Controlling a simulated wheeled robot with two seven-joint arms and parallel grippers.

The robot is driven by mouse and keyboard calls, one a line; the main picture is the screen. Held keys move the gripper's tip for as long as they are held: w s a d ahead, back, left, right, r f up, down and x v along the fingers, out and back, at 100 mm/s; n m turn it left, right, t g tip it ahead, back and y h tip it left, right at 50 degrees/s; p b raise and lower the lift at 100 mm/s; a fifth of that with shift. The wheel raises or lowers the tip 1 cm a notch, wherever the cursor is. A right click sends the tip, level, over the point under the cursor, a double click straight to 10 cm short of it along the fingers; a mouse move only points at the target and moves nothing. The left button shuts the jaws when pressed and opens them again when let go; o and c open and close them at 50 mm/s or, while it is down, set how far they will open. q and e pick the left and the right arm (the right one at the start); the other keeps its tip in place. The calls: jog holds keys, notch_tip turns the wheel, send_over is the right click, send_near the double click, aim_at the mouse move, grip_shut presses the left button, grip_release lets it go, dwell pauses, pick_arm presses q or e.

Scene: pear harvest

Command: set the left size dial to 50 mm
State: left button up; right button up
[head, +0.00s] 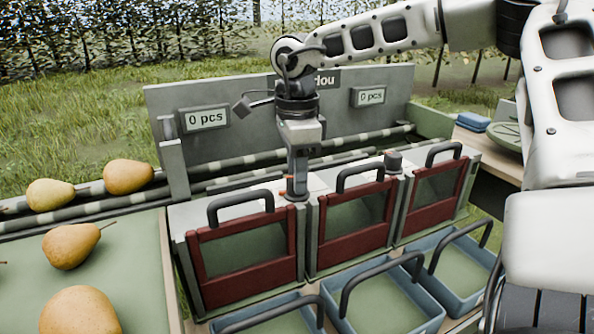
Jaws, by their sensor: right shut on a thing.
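My right arm comes in from the right, and its gripper (298,182) points straight down over the top of the sorter, between the left and middle red-framed gates. It is shut on the left size dial (295,196), a dark knob of which only the lower part shows below the fingers. The dial's scale and its setting cannot be read. A second, dark size dial (393,160) stands free between the middle and right gates. My left gripper is not in view.
Red-framed gates (245,251) with dark handles stand in a row, with blue baskets (432,312) in front. Behind is a grey panel (247,145) with two displays reading "0 pcs". Several pears (72,246) lie at the left.

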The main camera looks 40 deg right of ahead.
jog(key=n, duration=0.5)
jog(key=shift+r, duration=0.1)
dwell(0.6)
jog(key=o, duration=1)
jog(key=shift+c, duration=0.2)
notch_tip(320, 180, up, 16)
jog(key=p, duration=0.2)
jog(key=shift+p, duration=0.35)
